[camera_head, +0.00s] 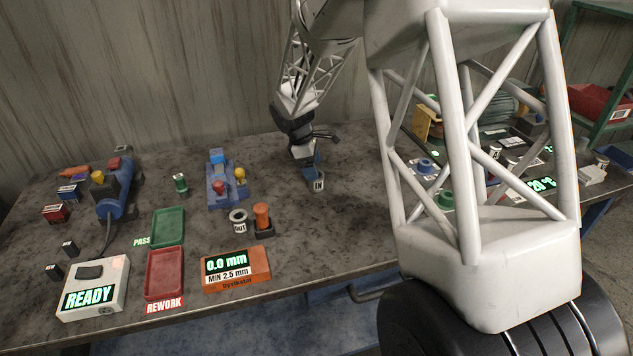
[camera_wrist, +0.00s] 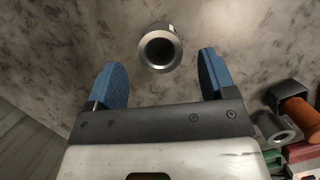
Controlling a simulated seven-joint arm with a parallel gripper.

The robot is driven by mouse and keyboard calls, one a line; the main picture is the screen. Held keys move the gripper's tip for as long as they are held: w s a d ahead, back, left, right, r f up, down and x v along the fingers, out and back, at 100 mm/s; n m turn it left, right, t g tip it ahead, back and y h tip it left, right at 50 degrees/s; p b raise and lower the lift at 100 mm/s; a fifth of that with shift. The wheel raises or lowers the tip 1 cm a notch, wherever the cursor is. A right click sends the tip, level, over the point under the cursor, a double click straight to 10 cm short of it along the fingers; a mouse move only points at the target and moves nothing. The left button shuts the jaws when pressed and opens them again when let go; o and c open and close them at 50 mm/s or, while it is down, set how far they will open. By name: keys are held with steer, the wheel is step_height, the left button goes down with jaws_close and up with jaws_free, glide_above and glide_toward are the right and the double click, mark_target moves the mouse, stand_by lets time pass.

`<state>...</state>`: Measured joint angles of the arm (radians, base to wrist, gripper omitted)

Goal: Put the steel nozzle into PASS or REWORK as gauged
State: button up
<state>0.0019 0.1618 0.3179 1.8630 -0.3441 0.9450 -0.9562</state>
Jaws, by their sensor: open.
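The steel nozzle (camera_wrist: 161,48), a short hollow tube, stands on the table in the wrist view. My gripper (camera_wrist: 163,62) is open, with its blue fingers on either side of the nozzle; contact is not visible. In the head view my gripper (camera_head: 311,166) is low over the table by the IN label, hiding most of the nozzle. The green PASS tray (camera_head: 168,229) and the red REWORK tray (camera_head: 165,278) look empty. The orange gauge box (camera_head: 237,281) reads 0.0 mm, with MIN 2.5 mm below.
A steel ring (camera_head: 238,214) stands at the OUT label, beside an orange-handled tool in a dark holder (camera_head: 262,226). A blue fixture (camera_head: 223,190) and a green cylinder (camera_head: 181,184) stand behind. A white READY box (camera_head: 95,287) is front left. My arm hides table at right.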

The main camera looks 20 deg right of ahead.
steer(key=shift+x, duration=2.1)
steer(key=shift+c, duration=0.2)
steer(key=c, duration=1.3)
steer(key=shift+r, duration=0.2)
steer(key=shift+r, duration=0.55)
steer(key=shift+s+a+r, duration=0.1)
steer(key=shift+s+r, duration=0.1)
steer(key=shift+r, duration=0.35)
steer(key=shift+s+r, duration=0.25)
steer(key=shift+r, duration=0.3)
steer(key=s, duration=0.5)
steer(key=s+r, duration=0.1)
steer(key=s, duration=0.4)
steer(key=s+a, duration=0.1)
steer(key=s, duration=0.4)
steer(key=shift+a+r, duration=0.15)
